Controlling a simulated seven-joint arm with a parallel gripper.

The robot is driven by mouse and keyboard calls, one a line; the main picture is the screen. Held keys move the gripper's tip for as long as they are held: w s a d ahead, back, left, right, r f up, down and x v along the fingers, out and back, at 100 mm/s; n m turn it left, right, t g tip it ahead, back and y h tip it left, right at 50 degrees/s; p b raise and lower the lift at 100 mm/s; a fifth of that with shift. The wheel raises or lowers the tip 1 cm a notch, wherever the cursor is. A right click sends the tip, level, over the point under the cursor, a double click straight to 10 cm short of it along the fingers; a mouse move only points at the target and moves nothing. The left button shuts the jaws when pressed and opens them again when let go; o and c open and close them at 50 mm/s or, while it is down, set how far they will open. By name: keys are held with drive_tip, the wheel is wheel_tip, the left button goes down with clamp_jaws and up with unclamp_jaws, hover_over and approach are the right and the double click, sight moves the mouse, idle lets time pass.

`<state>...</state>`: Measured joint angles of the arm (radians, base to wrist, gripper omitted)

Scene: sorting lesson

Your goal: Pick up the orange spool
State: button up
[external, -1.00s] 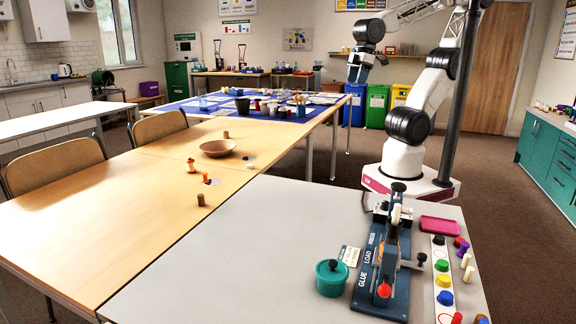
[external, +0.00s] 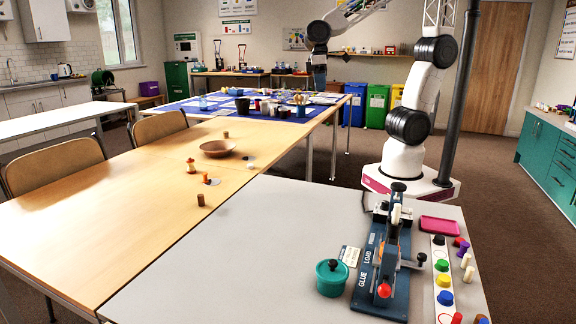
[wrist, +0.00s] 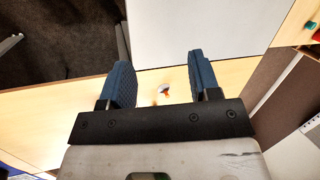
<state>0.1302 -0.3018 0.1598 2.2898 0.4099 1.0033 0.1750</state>
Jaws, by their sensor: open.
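An orange spool-like piece (external: 191,166) stands on the wooden table in the external view, with a paler rim. A smaller orange piece (external: 206,177) lies beside it, by a pale round disc. I cannot tell for certain which is the orange spool. In the wrist view, an orange bit (wrist: 156,97) and a pale disc show small and far below, between the fingers. My gripper (wrist: 160,75) is open and empty, with two blue ridged fingers. In the external view my gripper (external: 319,78) hangs high, to the right of the orange pieces and farther back.
A brown bowl (external: 218,148) and two brown cylinders, one nearer (external: 201,200) and one farther (external: 226,134), stand on the wooden table (external: 110,215). The grey table (external: 230,255) holds a blue press (external: 388,265), a teal pot (external: 332,280) and colored pegs. Its left part is clear.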

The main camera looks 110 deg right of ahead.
drive_tip(key=w+d+f+m+y, duration=0.2)
drive_tip(key=w+f+m, duration=0.1)
drive_tip(key=w, duration=0.4)
drive_tip(key=w+d+f+m+y, duration=0.1)
drive_tip(key=w+f+m, duration=0.15)
drive_tip(key=w, duration=0.45)
drive_tip(key=m+t+y, duration=0.4)
drive_tip(key=m+t, duration=0.3)
drive_tip(key=m, duration=0.6)
approach(205, 173)
drive_tip(key=x, duration=0.4)
drive_tip(key=shift+w+a+f, duration=0.1)
drive_tip(key=shift+w, duration=0.05)
drive_tip(key=shift+x, duration=1.3)
drive_tip(key=shift+a, duration=0.15)
drive_tip(key=shift+x, duration=2.5)
